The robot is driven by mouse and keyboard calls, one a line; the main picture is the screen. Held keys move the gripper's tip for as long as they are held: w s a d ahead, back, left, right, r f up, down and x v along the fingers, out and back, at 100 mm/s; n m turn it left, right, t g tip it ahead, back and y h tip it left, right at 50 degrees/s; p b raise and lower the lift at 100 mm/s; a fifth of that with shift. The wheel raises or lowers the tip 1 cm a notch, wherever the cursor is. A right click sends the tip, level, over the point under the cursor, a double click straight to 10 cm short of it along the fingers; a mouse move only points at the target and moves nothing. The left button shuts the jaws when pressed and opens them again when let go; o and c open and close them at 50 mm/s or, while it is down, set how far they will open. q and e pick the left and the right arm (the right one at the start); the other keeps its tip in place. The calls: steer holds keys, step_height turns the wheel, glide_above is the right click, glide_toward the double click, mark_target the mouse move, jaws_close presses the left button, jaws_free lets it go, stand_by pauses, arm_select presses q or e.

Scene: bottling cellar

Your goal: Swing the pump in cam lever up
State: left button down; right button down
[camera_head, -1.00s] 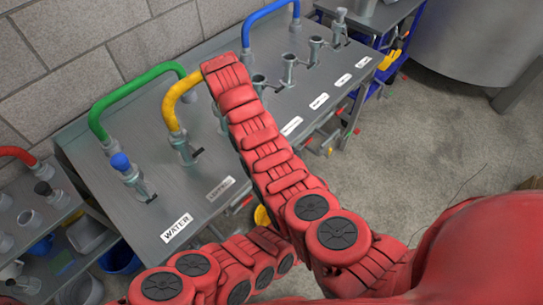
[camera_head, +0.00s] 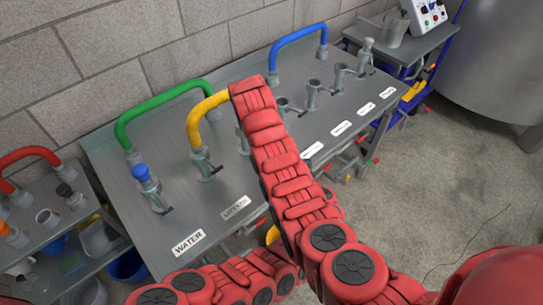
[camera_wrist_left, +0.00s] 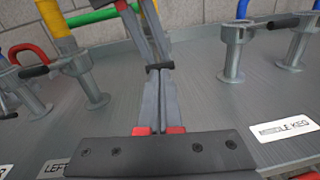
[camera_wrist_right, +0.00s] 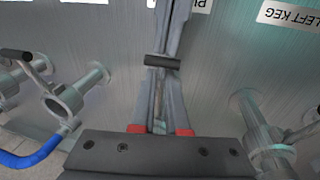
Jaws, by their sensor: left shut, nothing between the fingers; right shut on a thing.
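My right arm reaches over the bench in the head view and hides both gripper tips and the port under them. In the right wrist view my right gripper (camera_wrist_right: 165,90) is shut on a short dark lever bar (camera_wrist_right: 162,61), beside a partly visible label starting "PU". The bar also shows in the left wrist view (camera_wrist_left: 160,67). There my left gripper (camera_wrist_left: 157,95) is shut and empty, its tips close to the bar; whether they touch it I cannot tell. The right gripper's fingers meet the bar from the far side. The port body is mostly hidden, so the lever's angle is unclear.
The steel bench (camera_head: 145,215) carries a row of ports with labels such as WATER (camera_head: 188,243). Yellow (camera_head: 207,110), green (camera_head: 150,105) and blue (camera_head: 295,38) hoses arch over it. Left keg and middle keg ports stand close on either side. A blue cart (camera_head: 412,95) is at right.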

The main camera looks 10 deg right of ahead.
steer(key=shift+d, duration=0.2)
steer(key=c, duration=0.9)
jaws_free()
steer(key=shift+s, duration=0.1)
